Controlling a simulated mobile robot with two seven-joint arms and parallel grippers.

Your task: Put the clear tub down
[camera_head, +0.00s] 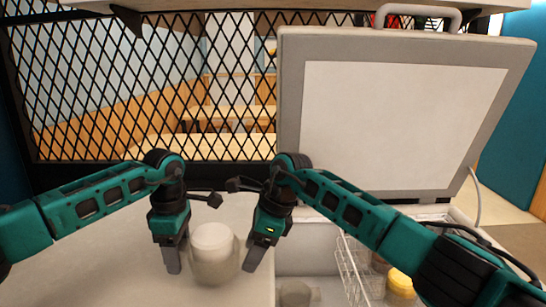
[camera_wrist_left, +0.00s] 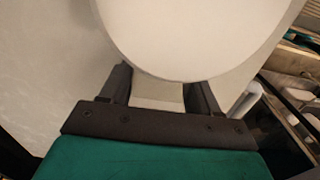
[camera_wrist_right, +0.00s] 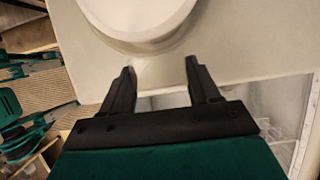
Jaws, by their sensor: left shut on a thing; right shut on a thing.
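The clear tub (camera_head: 207,267) is a pale, see-through round vessel with a white top (camera_head: 212,236). It is upright between my two grippers, over the white counter; I cannot tell whether its base touches the surface. My left gripper (camera_head: 173,259) is shut on its left side, and my right gripper (camera_head: 255,256) is shut on its right side. The white top fills the upper part of the left wrist view (camera_wrist_left: 190,35) and also shows in the right wrist view (camera_wrist_right: 135,15). A pale part of the tub lies between the fingers in both wrist views.
Right of the counter (camera_head: 110,272) is an open chest with a raised lid (camera_head: 400,115), a wire basket (camera_head: 352,268) and a yellow-topped container (camera_head: 400,281). A black mesh screen (camera_head: 120,90) stands behind. The counter left of the tub is clear.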

